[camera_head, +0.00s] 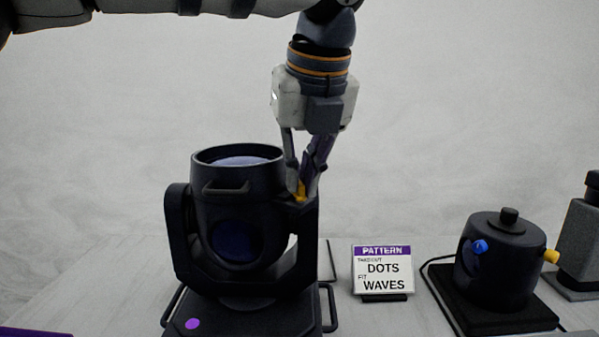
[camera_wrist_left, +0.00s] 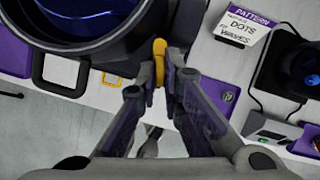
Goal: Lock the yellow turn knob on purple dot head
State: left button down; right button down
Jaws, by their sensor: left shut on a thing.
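The moving-head light with the purple dot (camera_head: 192,323) on its base stands at the left centre, its dark head (camera_head: 235,195) tilted up in a U-shaped yoke. The yellow turn knob (camera_head: 300,192) is at the top of the yoke's right arm; it also shows in the left wrist view (camera_wrist_left: 159,48). My left gripper (camera_head: 303,188) comes down from above, with its fingers shut on the yellow knob. In the left wrist view the fingertips (camera_wrist_left: 160,75) are on both sides of the knob, partly hiding it. My right gripper is not in view.
A sign (camera_head: 383,275) reading "PATTERN", "DOTS", "WAVES" stands right of the light. A grey device (camera_head: 580,240) is at the right edge.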

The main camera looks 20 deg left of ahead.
pick_arm(q)
jog(key=n+g+y, duration=0.1)
jog(key=n, duration=0.3)
jog(key=shift+w+d, duration=0.15)
jog(key=shift+w+n+g+y, duration=0.1)
jog(key=shift+n+g+y, duration=0.4)
jog(key=shift+n, duration=1.2)
jog(key=c, duration=1.8)
grip_release()
jog(key=shift+o, duration=0.2)
